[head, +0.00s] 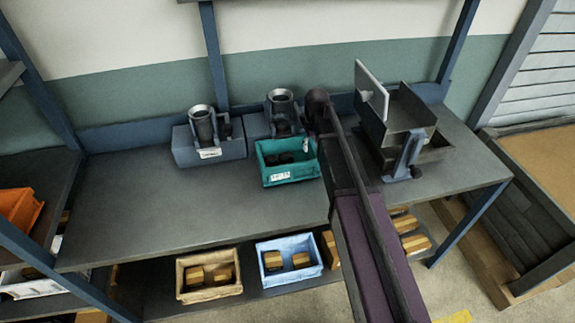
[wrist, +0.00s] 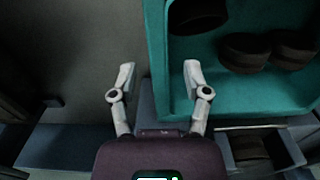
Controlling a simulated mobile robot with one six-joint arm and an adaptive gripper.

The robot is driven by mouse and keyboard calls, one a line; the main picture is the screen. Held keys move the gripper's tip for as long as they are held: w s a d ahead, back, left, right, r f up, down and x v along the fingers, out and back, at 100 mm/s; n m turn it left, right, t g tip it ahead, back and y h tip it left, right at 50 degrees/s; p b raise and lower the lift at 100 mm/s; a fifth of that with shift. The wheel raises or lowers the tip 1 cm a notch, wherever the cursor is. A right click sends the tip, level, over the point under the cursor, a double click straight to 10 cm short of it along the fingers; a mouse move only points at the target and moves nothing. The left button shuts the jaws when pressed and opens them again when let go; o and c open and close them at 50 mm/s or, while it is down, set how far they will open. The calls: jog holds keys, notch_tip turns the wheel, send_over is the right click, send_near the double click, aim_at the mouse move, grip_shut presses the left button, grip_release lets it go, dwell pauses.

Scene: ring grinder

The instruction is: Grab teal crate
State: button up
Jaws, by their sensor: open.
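The teal crate (head: 301,172) stands on the workbench, below the middle grinder unit in the head view, with a white label on its front and dark round parts inside. In the wrist view the teal crate (wrist: 156,40) fills the upper right, with several dark rings in it. My gripper (wrist: 158,72) is open and empty. One finger shows outside the crate's wall and the other over its inside, with the wall between them in the picture. I cannot tell whether the fingers touch it. In the head view my arm hides part of the crate's right side.
A grinder unit (head: 205,138) stands left of the crate and another (head: 281,112) behind it. A metal hopper machine (head: 402,118) stands to the right. The bench (head: 130,215) is clear at left. A tan crate (head: 209,294) and a blue crate (head: 289,278) sit on the lower shelf.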

jog(key=shift+f, duration=0.2)
dwell(0.5)
grip_shut()
